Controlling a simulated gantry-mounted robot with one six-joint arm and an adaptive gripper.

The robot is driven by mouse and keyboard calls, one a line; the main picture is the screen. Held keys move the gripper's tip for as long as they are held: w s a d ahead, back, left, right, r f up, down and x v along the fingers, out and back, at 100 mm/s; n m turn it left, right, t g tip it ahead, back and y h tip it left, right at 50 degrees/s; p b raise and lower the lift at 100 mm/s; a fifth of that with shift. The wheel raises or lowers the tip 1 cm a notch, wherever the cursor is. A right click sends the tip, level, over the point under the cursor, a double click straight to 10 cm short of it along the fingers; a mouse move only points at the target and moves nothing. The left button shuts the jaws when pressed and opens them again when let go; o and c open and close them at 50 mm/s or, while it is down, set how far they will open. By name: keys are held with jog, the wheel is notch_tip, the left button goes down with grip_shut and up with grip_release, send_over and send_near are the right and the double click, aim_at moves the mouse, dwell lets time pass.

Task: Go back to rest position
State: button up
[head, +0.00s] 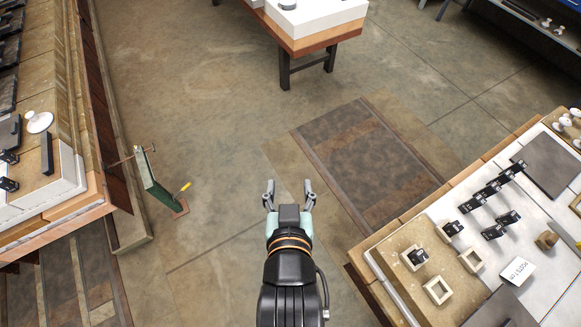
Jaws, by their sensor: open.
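My gripper (289,194) shows in the head view at the lower middle. Its two grey fingers stand apart with nothing between them. It hangs over bare floor, clear of the tables. My black arm runs down from it to the bottom edge of the view.
A workbench (402,307) at the right bears several black parts, square frames (438,291) and a white card (516,271). A bench (62,217) with a white block stands at the left. A green panel (159,187) stands beside it. A table (322,42) is at the top. The middle floor is free.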

notch_tip(320, 180, up, 24)
jog(key=p, duration=2.4)
jog(key=shift+d+r, duration=0.15)
jog(key=shift+r, duration=0.1)
